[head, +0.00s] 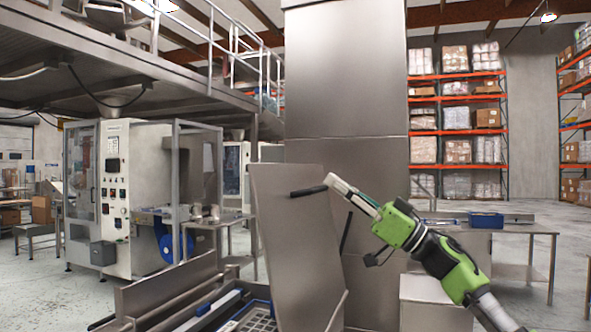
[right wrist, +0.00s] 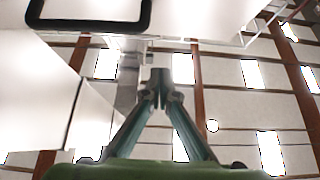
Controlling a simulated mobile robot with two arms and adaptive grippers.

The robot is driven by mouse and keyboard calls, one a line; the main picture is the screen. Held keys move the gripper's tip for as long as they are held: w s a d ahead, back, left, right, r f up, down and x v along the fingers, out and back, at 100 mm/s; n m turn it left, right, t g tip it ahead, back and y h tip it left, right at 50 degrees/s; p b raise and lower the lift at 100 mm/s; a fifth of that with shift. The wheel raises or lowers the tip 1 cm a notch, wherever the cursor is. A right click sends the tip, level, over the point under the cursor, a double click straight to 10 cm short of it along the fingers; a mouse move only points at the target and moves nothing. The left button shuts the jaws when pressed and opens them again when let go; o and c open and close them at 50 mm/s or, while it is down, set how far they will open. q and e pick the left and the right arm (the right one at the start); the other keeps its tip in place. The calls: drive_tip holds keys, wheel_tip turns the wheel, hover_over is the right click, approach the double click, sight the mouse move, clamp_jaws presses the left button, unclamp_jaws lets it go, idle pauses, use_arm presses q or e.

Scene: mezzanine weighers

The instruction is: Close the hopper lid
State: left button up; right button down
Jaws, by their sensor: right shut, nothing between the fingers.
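The hopper lid (head: 292,245) is a grey metal panel standing raised and slightly tilted in front of a tall steel column. A black bar handle (head: 308,191) is near its upper right edge; a black handle loop (right wrist: 88,24) also shows at the top left of the right wrist view. The hopper (head: 170,290) is at the bottom, with a grate (head: 258,320) partly cut off by the frame. My right gripper (head: 333,181) is shut and empty, its tips close to the handle's right end; contact is unclear. It also shows in the wrist view (right wrist: 160,88). My left gripper is out of view.
The tall steel column (head: 345,80) rises behind the lid. A packaging machine (head: 138,190) stands at the left under the mezzanine (head: 110,65). A table (head: 525,236) with a blue bin (head: 486,220) is at the right. Floor is clear further right.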

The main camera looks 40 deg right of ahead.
drive_tip(key=w+a+r+p, duration=0.3)
drive_tip(key=w+a+p, duration=0.1)
drive_tip(key=w+p, duration=0.4)
drive_tip(key=shift+w+a, duration=0.15)
drive_tip(key=shift+w, duration=0.05)
idle(0.4)
